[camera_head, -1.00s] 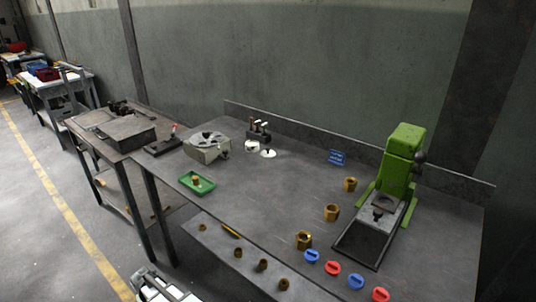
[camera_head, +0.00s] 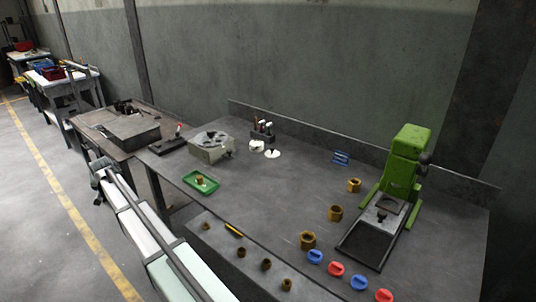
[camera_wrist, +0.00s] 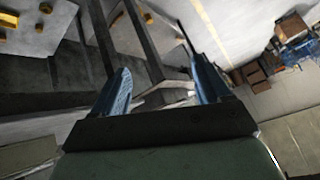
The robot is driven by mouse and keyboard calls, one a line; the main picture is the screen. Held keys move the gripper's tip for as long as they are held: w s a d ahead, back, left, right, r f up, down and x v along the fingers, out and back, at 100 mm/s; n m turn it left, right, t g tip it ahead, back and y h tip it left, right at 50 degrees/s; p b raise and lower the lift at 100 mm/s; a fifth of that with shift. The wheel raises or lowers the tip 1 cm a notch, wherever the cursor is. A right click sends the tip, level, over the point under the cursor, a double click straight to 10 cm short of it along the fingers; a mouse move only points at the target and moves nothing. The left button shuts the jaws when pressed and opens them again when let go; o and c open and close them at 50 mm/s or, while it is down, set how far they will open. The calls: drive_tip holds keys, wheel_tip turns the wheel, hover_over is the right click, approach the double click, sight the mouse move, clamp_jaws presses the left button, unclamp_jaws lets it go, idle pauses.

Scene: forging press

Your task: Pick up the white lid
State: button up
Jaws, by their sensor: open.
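The white lid (camera_head: 272,153) is a small flat disc with a dark knob. It lies on the grey workbench (camera_head: 270,200) toward the back edge, beside a white cup (camera_head: 256,146). My gripper (camera_wrist: 161,68) is open and empty in the wrist view, its two blue fingers spread apart. My arm is at the lower left of the head view, off the front-left of the bench and well away from the lid. The lid is not seen in the wrist view.
A grey machine block (camera_head: 211,148) and a small tool holder (camera_head: 263,131) stand near the lid. A green tray (camera_head: 200,183), brass nuts (camera_head: 336,213) and a green press (camera_head: 401,165) are also on the bench. The bench middle is clear.

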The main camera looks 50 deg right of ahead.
drive_tip(key=w+d+r+m+t, duration=0.1)
drive_tip(key=w+d+r, duration=0.25)
drive_tip(key=r, duration=0.35)
drive_tip(key=w+d+r+m+t, duration=0.15)
drive_tip(key=d+r, duration=0.25)
drive_tip(key=r, duration=0.4)
drive_tip(key=s+d+m+g, duration=0.1)
drive_tip(key=s+d, duration=0.3)
drive_tip(key=d, duration=0.7)
drive_tip(key=s+d+m+g+h, duration=0.1)
drive_tip(key=s+d+m+g, duration=0.1)
drive_tip(key=d, duration=0.9)
drive_tip(key=s+d+f+m+g, duration=0.1)
drive_tip(key=s+d+g, duration=0.2)
drive_tip(key=d, duration=0.9)
drive_tip(key=shift+s+m+g+h, duration=0.25)
drive_tip(key=shift+s+g+h, duration=0.1)
drive_tip(key=shift+s, duration=1.35)
drive_tip(key=s+d+m+g+y, duration=0.1)
drive_tip(key=s+d+m+g, duration=0.1)
drive_tip(key=s+d, duration=0.8)
drive_tip(key=m+g+y, duration=0.2)
hover_over(272, 148)
drive_tip(key=f, duration=1.4)
drive_tip(key=shift+w+d+f, duration=0.15)
drive_tip(key=shift+d+f, duration=0.05)
drive_tip(key=shift+d, duration=0.05)
